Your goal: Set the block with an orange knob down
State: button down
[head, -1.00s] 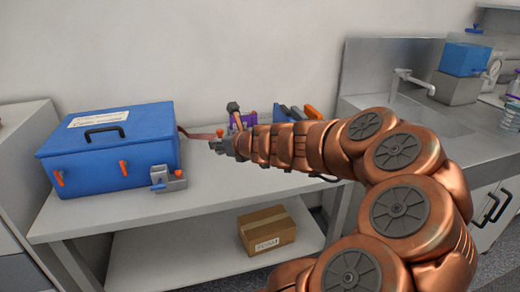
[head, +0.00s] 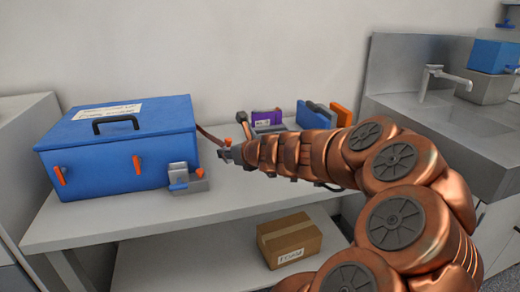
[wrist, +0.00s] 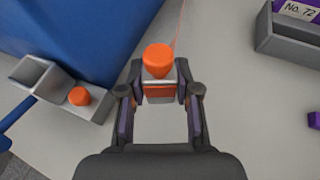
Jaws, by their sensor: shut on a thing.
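My gripper (wrist: 158,90) is shut on the block with an orange knob (wrist: 158,62); the knob faces the wrist camera. In the head view, my gripper (head: 236,154) holds the block, whose orange knob (head: 228,142) shows at its tip, over the white bench (head: 120,225). The block is to the right of the blue case (head: 110,150). A thin reddish cable (head: 209,134) runs from the case towards the block. Whether the block touches the bench I cannot tell.
A grey bracket (head: 187,178) with another orange knob (wrist: 79,96) stands at the case's front right corner, left of my gripper. A purple box (head: 267,117) sits in a grey holder (wrist: 290,42) behind my arm. The bench front is clear.

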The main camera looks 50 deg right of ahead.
jog(key=w+d, duration=0.2)
jog(key=w, duration=0.2)
jog(key=w+d+f+b, duration=0.1)
jog(key=w+d, duration=0.2)
jog(key=w, duration=0.1)
jog(key=w+d, duration=0.3)
jog(key=w, duration=0.1)
jog(key=shift+w+d+f, duration=0.1)
jog(key=shift+d+f, duration=0.05)
jog(key=shift+d, duration=0.05)
jog(key=shift+w+d+f+b, duration=0.1)
jog(key=shift+w+f+b, duration=0.15)
jog(key=shift+b, duration=0.1)
notch_tip(320, 180, down, 3)
jog(key=shift+s+f+b, duration=0.1)
jog(key=shift+b, duration=0.85)
jog(key=c, duration=0.8)
grip_release()
